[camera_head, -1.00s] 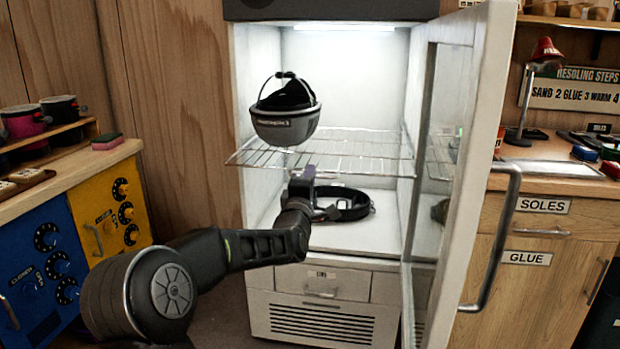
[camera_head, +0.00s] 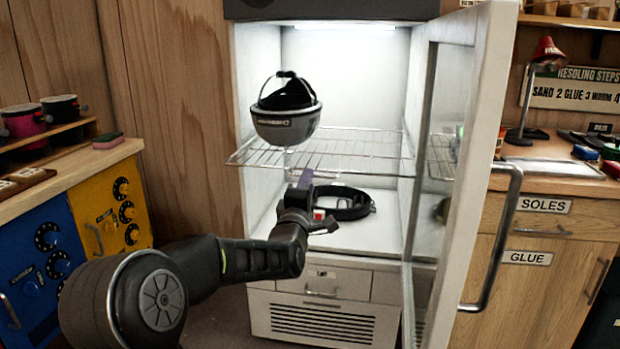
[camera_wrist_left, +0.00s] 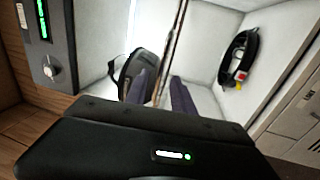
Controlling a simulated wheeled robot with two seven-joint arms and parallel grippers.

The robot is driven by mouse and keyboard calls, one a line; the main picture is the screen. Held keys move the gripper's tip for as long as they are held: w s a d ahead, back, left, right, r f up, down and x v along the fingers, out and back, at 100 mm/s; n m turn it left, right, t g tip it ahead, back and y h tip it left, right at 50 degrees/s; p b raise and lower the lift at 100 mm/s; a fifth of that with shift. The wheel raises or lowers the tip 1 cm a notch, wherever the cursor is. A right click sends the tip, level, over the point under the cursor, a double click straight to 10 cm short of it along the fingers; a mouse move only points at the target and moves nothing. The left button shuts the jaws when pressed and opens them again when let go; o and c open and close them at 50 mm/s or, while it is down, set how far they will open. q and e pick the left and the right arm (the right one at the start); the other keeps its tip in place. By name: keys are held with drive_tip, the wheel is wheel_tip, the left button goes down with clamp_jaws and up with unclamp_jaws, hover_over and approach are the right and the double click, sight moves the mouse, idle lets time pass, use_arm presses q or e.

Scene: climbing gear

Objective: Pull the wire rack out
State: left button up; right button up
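The wire rack (camera_head: 360,150) is a shelf of thin metal bars inside the open white cabinet, level at mid height. In the left wrist view the rack (camera_wrist_left: 176,35) shows nearly edge-on. My left gripper (camera_head: 306,174) is at the rack's front edge. In the wrist view the two purple fingers of the left gripper (camera_wrist_left: 163,85) stand apart, with the rack's edge line between them; I cannot tell whether they touch it. A grey helmet-like bowl with a black handle (camera_head: 285,127) sits on the rack's left part. My right gripper is not in view.
A black strap with a red part (camera_head: 345,205) lies on the cabinet floor below the rack. The cabinet door (camera_head: 470,170) stands open on the right, its handle (camera_head: 500,240) facing outward. A counter with blue and yellow panels (camera_head: 105,215) is at left.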

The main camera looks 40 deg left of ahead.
use_arm(q)
drive_tip(key=v, duration=0.4)
idle(0.5)
